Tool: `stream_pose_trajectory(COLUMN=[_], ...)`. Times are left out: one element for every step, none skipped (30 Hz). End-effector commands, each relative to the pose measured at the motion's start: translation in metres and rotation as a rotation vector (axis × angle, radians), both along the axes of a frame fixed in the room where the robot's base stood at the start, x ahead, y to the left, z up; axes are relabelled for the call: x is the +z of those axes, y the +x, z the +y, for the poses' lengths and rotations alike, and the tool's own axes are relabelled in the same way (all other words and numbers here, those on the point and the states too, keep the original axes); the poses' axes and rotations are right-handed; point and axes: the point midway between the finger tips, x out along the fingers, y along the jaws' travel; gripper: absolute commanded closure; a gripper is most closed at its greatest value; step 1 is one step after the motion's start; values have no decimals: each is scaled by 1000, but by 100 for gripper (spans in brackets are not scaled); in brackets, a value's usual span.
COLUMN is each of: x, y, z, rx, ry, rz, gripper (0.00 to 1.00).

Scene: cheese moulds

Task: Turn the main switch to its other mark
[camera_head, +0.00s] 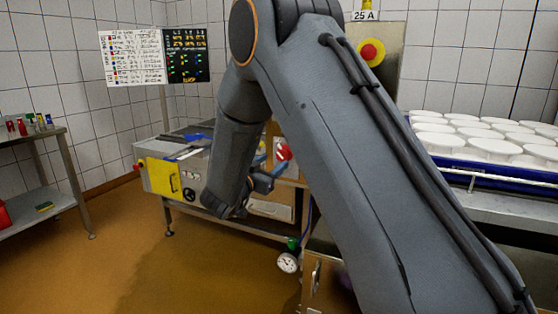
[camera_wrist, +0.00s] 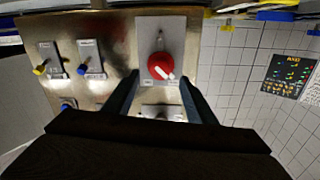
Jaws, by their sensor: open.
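The main switch (camera_wrist: 159,65) is a round red knob on a pale grey plate (camera_wrist: 177,26) on a metal panel in the wrist view. Its white pointer is angled to the lower right; the plate's marks are too small to read. My gripper (camera_wrist: 160,80) is open, with one dark finger on each side of the knob's lower part. I cannot tell whether the fingers touch it. In the head view my gripper (camera_head: 262,182) is partly hidden by my arm, near a red part (camera_head: 284,152) that may be this knob.
A yellow-handled switch (camera_wrist: 40,68) and a blue-handled one (camera_wrist: 84,68) are left of the knob. A red emergency button (camera_head: 371,52) is on the wall post. White moulds (camera_head: 478,143) fill a blue tray at right.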

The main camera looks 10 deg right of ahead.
Motion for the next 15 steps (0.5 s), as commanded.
stream_pose_trajectory(x=[0, 0, -1, 0, 0, 0, 0, 0, 0, -1, -1, -1, -1, 0, 0], y=[7, 11, 16, 19, 22, 27, 30, 33, 36, 37, 39, 41, 42, 42, 43], z=[-6, -9, -13, -16, -19, -22, -24, -26, -28, -30, -31, -32, -33, -34, -34], rx=[-2, -1, -2, -2, -1, -1, 0, 0, 1, 1, 1, 1, 1, 1, 2], ry=[0, -1, 0, 0, 0, 0, 0, 0, 1, 1, 1, 1, 1, 1, 0], rz=[-1, 1, 2, 0, 0, 0, 0, 0, 1, 1, 1, 1, 1, 1, 1], gripper=[49, 49, 49, 49, 49, 49, 49, 49, 49, 49, 49, 49, 49, 49, 49])
